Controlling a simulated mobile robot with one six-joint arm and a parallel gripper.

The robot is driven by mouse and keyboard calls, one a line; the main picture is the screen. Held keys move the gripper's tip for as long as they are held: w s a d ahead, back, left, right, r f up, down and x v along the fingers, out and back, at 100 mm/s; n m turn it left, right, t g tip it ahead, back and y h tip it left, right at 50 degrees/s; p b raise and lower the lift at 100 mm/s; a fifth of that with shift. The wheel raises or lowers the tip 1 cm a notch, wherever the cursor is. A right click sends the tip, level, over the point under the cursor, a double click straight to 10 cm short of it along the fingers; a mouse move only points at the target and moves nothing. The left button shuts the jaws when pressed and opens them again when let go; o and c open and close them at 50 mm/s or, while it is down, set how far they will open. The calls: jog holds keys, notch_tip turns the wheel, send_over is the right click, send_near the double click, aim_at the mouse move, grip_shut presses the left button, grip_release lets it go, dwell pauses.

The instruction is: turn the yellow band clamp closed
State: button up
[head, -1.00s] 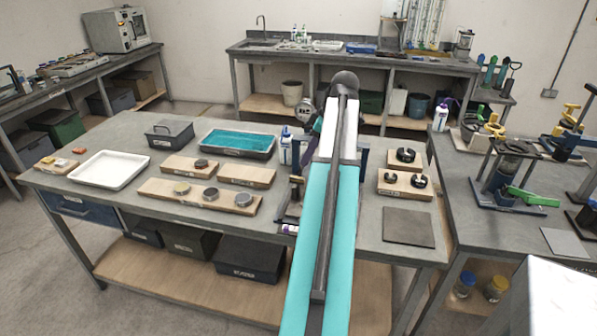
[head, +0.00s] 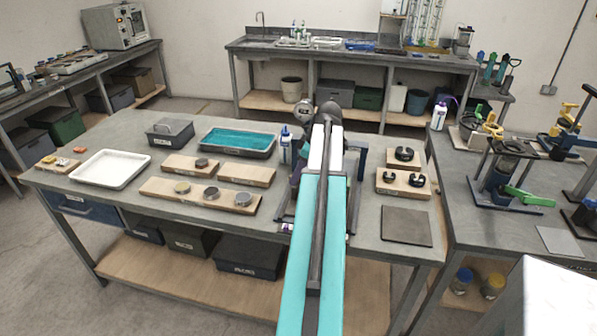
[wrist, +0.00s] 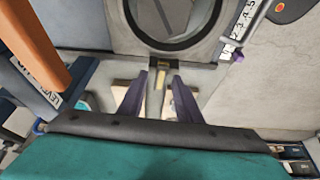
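My gripper (wrist: 160,75) shows in the wrist view with its two purple fingers apart. A narrow bar with a small yellowish end (wrist: 163,66) lies between the fingers in the picture, below a large round dark-rimmed part (wrist: 178,20). I see gaps beside the bar and cannot tell whether either finger touches it. I cannot tell for sure that this bar is the yellow band clamp. In the head view my arm covers most of the frame standing on the middle bench, and my fingertips are hidden.
An orange bar (wrist: 35,40) is close on the left in the wrist view. On the bench, wooden boards (head: 200,194) with discs lie left of my arm, near a teal-filled tray (head: 237,142). Boards with black clips (head: 403,183) and a grey plate (head: 406,226) lie right.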

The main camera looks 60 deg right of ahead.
grip_shut()
jog(key=shift+f, duration=0.1)
jog(key=shift+n, duration=0.4)
grip_release()
jog(key=shift+b, duration=0.3)
